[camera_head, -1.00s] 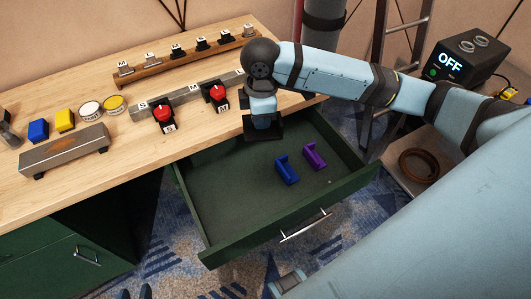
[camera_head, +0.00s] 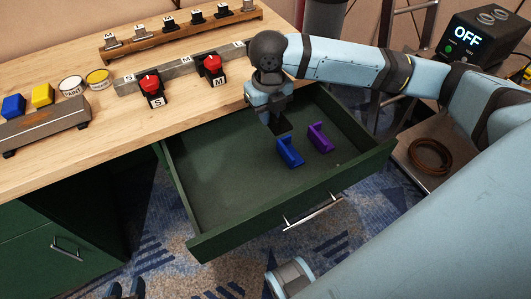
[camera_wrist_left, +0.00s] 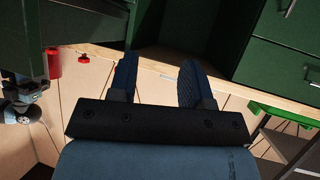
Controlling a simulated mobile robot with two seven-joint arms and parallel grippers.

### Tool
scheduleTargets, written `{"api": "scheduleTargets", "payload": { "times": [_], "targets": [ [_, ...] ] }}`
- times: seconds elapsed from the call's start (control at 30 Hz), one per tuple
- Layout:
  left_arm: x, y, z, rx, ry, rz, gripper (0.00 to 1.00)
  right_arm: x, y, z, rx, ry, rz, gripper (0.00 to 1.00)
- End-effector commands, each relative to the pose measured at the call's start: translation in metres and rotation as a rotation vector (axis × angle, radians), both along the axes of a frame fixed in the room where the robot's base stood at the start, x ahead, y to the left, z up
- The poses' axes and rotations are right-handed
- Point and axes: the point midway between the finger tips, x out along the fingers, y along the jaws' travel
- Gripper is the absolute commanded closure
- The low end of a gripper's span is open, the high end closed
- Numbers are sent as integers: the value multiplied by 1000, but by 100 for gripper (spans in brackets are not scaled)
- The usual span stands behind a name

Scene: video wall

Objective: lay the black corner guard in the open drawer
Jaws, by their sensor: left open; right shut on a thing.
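The open green drawer (camera_head: 205,238) sticks out from under the wooden worktop. A blue guard (camera_head: 289,153) and a purple guard (camera_head: 320,138) lie in its right part. My right gripper (camera_head: 280,124) points down over the drawer's back, just beyond the blue guard. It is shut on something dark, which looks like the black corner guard. The arm and wrist hide most of it, and I cannot tell its gap to the drawer floor.
On the worktop (camera_head: 112,134) stand a rail with red-knobbed clamps (camera_head: 150,86), a rack of labelled black pieces (camera_head: 170,32), and blue and yellow blocks (camera_head: 42,95). The drawer's left part is clear. A box reading OFF (camera_head: 480,40) stands at the right.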

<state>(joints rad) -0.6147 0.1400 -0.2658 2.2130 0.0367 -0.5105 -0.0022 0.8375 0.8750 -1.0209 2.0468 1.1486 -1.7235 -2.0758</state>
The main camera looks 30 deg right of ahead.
Motion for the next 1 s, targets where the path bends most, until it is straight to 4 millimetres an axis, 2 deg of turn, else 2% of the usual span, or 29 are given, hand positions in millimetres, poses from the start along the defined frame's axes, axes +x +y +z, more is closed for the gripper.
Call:
{"api": "scheduleTargets", "payload": {
  "times": [0.03, 0.2, 0.4, 0.5, 0.73, 0.87, 1.0],
  "targets": [
    [0, 0, -4, -3, -3, 0, 55, -1, 0, -16, 0, 5, 1, 100],
    [2, -1, -5, -20, -20, 0, 55, -1, 0, -62, -1, 4, -1, 100],
    [2, -4, -4, -39, -38, -3, 55, -1, 0, -110, -1, 2, -1, 100],
    [5, -7, 3, -58, -70, -7, 55, 0, 0, -123, 0, 1, -2, 100],
    [12, -12, 18, -79, -129, -16, 55, -1, 0, -138, -1, 1, -2, 100],
    [16, -17, 20, -99, -164, -27, 55, -1, 0, -159, -1, 3, -2, 100],
    [23, -27, 44, -148, -253, -42, 55, -1, 0, -183, 0, 2, -2, 100]
  ]
}}
